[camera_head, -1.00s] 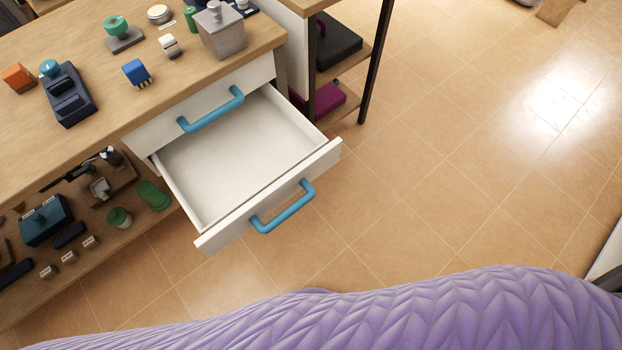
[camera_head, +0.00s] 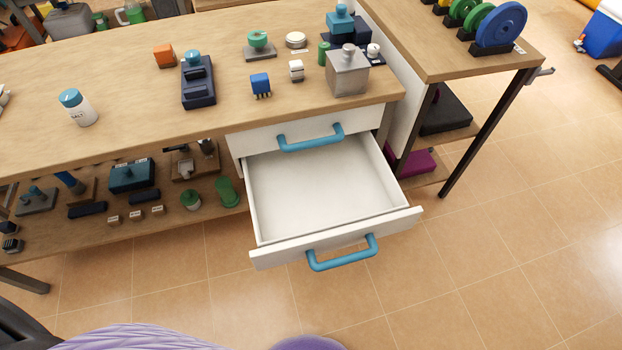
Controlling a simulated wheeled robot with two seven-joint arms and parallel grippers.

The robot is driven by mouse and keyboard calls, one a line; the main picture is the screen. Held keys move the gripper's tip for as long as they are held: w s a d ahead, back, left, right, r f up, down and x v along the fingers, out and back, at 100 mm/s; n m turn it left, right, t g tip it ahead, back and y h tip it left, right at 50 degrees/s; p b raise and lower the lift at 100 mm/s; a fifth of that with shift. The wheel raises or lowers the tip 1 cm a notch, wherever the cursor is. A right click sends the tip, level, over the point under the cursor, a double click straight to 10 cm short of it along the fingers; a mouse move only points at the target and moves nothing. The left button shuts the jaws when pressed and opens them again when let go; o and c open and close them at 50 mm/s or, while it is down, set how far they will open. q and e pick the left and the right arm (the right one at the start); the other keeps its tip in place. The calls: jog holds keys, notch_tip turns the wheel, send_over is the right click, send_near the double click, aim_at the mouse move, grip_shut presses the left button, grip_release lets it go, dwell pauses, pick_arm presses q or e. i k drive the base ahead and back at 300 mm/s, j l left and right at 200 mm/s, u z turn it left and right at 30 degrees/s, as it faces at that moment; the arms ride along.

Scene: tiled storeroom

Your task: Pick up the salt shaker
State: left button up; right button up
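An open, empty white drawer (camera_head: 325,190) with a blue handle (camera_head: 343,253) juts out from the bench. A navy device (camera_head: 198,84), an orange cube (camera_head: 165,55) and a grey box (camera_head: 347,72) stand on top. The lower shelf (camera_head: 75,225) holds several small items. Floor (camera_head: 480,270) is clear at right.

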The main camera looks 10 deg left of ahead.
aim_at(84, 114)
jog(key=u, duration=1.85)
